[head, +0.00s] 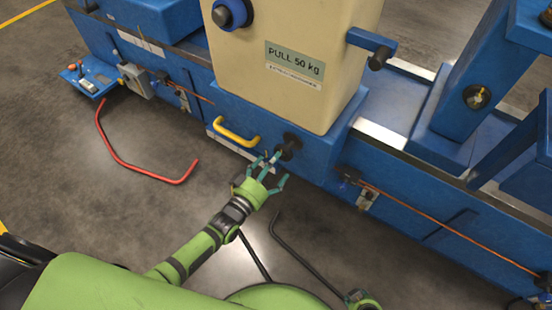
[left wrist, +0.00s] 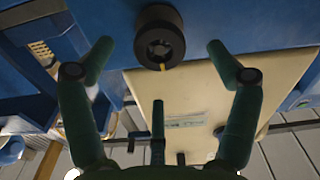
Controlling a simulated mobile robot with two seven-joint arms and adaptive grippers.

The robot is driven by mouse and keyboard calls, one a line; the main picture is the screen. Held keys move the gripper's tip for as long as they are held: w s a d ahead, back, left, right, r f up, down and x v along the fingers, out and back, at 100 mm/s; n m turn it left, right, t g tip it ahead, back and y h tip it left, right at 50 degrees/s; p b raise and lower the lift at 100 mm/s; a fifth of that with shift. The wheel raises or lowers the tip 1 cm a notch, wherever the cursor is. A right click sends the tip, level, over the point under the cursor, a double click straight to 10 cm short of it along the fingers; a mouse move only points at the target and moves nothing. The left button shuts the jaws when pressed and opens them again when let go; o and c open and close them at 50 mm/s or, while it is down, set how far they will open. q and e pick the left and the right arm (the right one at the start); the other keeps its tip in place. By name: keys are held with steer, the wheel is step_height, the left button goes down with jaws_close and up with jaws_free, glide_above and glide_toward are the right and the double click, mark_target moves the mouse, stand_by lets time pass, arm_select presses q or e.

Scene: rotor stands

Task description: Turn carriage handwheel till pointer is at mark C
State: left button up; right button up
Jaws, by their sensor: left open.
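The black carriage handwheel (head: 288,146) looks like a small round knob on the front of the blue carriage (head: 320,152), below the beige box. In the left wrist view the handwheel (left wrist: 160,38) shows face-on with a hollow dark centre and a small yellow mark at its lower rim. My left gripper (head: 268,170) is open, its fingers spread just in front of and below the knob. In the left wrist view its fingers (left wrist: 160,75) stand on both sides of the knob, apart from it. I cannot make out the pointer or mark C.
A yellow handle (head: 237,133) sits left of the knob. The beige box (head: 290,55) bears a "PULL 50 kg" label. An orange rod (head: 440,222) runs along the blue bed at right.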

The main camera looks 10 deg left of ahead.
arm_select(q)
steer(key=p+v, duration=0.2)
steer(key=v, duration=0.4)
arm_select(e)
step_height(320, 180, up, 2)
steer(key=shift+r, duration=0.1)
stand_by(0.5)
